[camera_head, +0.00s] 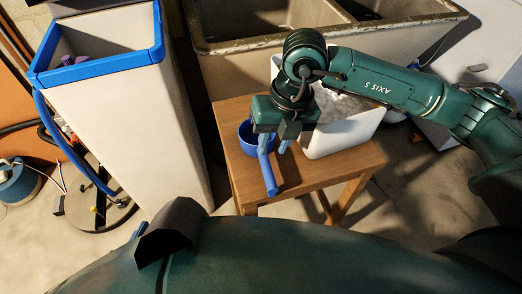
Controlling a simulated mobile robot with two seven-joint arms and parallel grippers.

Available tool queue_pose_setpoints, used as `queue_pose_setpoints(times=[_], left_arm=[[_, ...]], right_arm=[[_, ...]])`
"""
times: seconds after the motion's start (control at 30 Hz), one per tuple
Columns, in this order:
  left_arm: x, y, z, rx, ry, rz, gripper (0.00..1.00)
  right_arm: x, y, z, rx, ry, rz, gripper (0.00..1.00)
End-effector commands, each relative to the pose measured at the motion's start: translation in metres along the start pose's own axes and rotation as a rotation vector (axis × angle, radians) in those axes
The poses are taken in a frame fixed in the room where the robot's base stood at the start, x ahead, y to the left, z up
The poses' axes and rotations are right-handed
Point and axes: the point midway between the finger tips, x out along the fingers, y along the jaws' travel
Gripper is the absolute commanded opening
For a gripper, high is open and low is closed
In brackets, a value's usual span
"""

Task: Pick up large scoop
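The large blue scoop (269,178) lies on the small wooden table. Its round bowl (246,139) is at the back left and its handle points toward the front edge. My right gripper (275,148) reaches in from the right, pointing down over the scoop where handle and bowl meet. The gripper hides part of the bowl. My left gripper is not in view.
A white container (343,138) with pale contents stands on the wooden table (310,175), close right of the gripper. A tall white bin with a blue rim (100,66) stands left. A worn double sink (240,47) is behind. Hoses lie at far left.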

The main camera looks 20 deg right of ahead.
Motion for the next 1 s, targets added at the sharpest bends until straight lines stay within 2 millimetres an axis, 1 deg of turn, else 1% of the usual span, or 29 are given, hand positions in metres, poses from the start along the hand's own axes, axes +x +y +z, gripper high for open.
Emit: queue_pose_setpoints(times=[0.03, 0.27, 0.4, 0.53, 0.63, 0.83, 1.0], left_arm=[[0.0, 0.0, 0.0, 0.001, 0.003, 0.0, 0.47], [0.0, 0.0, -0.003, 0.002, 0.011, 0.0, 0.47], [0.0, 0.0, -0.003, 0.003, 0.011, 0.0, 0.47], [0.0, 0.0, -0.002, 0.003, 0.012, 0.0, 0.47], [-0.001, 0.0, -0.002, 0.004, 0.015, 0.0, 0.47], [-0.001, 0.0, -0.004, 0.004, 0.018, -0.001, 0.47], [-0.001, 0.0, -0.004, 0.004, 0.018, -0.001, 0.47]], right_arm=[[0.007, 0.0, 0.0, 0.0, 0.002, 0.001, 0.29], [0.024, 0.001, -0.001, -0.002, 0.003, 0.001, 0.29], [0.046, 0.004, -0.002, -0.002, 0.004, 0.001, 0.29], [0.061, 0.004, -0.001, -0.002, 0.002, 0.003, 0.29], [0.066, 0.004, -0.001, -0.002, 0.001, 0.005, 0.29], [0.066, 0.004, -0.001, -0.002, 0.0, 0.005, 0.29], [0.066, 0.004, -0.001, -0.003, 0.0, 0.005, 0.15]])
